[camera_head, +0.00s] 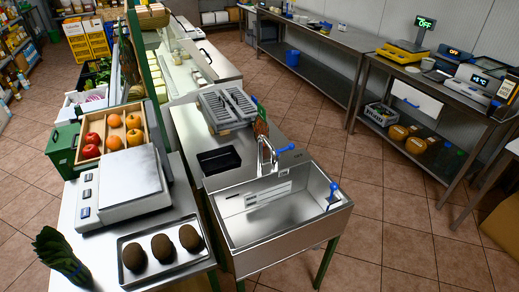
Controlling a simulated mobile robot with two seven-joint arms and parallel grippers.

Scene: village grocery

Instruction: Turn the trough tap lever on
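The metal trough (262,254) stands at the front centre on green legs, and its basin looks empty. A silver tap (264,158) rises at its back edge, with a blue lever (285,149) pointing right. A second blue handle (334,189) stands upright at the trough's right rim, on a thin stem. I cannot tell which one is the trough tap lever. No flowing water is visible. Neither of my grippers is in view.
A steel table at left holds a scale (130,180), a tray of brown fruit (127,279) and a fruit crate (88,154). A black tray (219,160) and grey rack (227,107) lie behind the trough. Tiled floor is clear to the right.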

